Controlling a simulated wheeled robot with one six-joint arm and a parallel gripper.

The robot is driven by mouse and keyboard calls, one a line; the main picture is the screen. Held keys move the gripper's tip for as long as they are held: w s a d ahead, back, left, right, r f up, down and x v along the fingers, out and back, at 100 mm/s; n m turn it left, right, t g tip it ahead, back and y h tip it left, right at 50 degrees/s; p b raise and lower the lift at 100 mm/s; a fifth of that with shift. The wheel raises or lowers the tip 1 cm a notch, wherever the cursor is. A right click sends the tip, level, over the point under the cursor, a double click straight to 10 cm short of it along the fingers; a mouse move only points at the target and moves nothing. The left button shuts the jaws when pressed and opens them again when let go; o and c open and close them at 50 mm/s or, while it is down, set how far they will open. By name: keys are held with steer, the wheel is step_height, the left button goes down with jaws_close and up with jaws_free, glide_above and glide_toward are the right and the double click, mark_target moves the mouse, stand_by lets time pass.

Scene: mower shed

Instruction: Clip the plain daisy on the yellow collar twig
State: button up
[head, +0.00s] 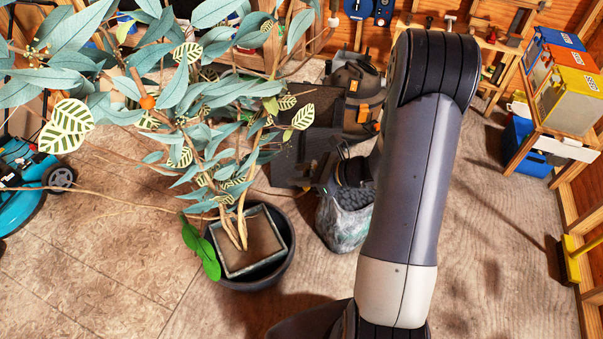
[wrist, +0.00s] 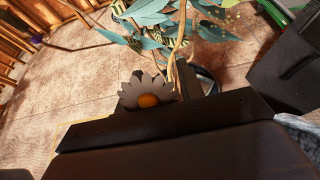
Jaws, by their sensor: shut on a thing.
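The plain daisy (wrist: 147,91), with pale grey-white petals and an orange centre, shows in the wrist view. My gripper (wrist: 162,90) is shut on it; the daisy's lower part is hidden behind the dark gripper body. In the head view my gripper (head: 343,172) hangs low, partly behind my arm, above a bag of dark stones and right of the plant. I cannot make out the daisy there. The potted plant (head: 243,228) has several tan twigs and blue-green leaves; it stands beyond the daisy in the wrist view (wrist: 184,40). I cannot tell which twig has a yellow collar.
A stone bag (head: 343,222) stands right of the dark round pot (head: 283,272). A teal mower (head: 28,175) is at left, a wooden bench (head: 568,105) at right. The front-left floor is clear.

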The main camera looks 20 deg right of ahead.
steer(key=shift+f, duration=0.25)
steer(key=o, duration=1)
steer(key=shift+o, duration=0.2)
steer(key=p+v, duration=0.2)
steer(key=v, duration=0.5)
stand_by(0.5)
steer(key=shift+b+x, duration=0.95)
steer(key=shift+x, duration=1.85)
